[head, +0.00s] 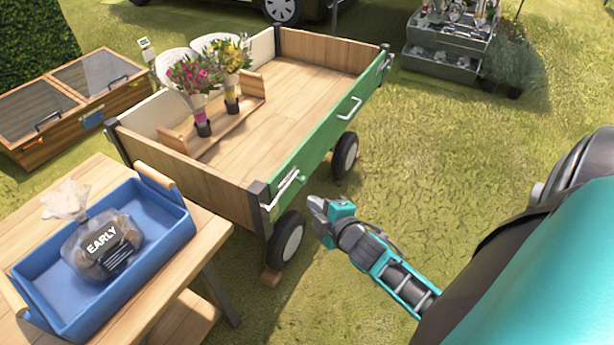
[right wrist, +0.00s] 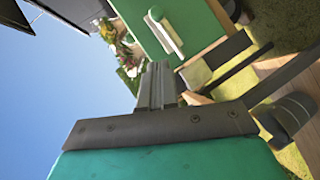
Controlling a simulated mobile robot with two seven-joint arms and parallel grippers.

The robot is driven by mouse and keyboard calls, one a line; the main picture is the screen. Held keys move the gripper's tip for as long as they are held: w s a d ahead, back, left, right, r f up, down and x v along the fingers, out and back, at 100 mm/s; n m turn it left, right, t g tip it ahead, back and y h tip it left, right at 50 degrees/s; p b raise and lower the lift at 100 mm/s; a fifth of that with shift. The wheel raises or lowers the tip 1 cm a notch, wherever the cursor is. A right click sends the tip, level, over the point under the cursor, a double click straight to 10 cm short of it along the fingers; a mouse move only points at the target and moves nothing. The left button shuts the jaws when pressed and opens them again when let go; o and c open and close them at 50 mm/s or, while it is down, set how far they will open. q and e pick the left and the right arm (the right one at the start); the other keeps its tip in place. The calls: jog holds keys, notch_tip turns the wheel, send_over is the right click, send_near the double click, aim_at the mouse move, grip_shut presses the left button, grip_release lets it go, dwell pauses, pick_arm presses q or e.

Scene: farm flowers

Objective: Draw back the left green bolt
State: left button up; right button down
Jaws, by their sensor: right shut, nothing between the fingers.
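The left bolt (head: 283,189) is a pale bar at the panel's near left end, beside the dark corner post. In the right wrist view the bolt (right wrist: 169,36) shows as a pale bar with a green knob on the green panel. My right gripper (head: 315,205) is shut and empty, just right of the bolt and apart from it in the head view. Its closed fingers (right wrist: 157,84) point toward the panel in the wrist view. My left gripper is not in view.
Two bouquets (head: 192,88) stand in a wooden holder on the cart bed. A table (head: 205,245) at lower left bears a blue tray (head: 180,228) with a bag marked EARLY (head: 103,247). The cart's near wheel (head: 290,240) is below the bolt. Grass right of the cart is open.

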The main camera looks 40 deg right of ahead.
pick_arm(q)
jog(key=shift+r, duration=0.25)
pick_arm(e)
jog(key=shift+v, duration=1.2)
pick_arm(q)
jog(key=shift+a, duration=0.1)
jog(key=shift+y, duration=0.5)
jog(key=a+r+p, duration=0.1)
jog(key=p, duration=0.2)
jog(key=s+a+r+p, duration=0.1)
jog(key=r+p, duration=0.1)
jog(key=p, duration=0.1)
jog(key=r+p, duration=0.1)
jog(key=p, duration=0.2)
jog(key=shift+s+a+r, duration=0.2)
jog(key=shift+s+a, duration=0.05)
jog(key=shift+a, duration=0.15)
pick_arm(e)
jog(key=s+a+r+m+g+y, duration=0.1)
jog(key=s+a+r+m+y, duration=0.1)
jog(key=s+a+m, duration=0.2)
jog(key=s+a+r+m+g+y, duration=0.2)
jog(key=s+a+r+m, duration=0.1)
jog(key=a, duration=0.8)
jog(key=s+m, duration=0.1)
jog(key=m, duration=0.1)
jog(key=shift+s+a+r+m, duration=0.2)
jog(key=shift+s+a+m, duration=0.15)
jog(key=shift+s+m, duration=0.05)
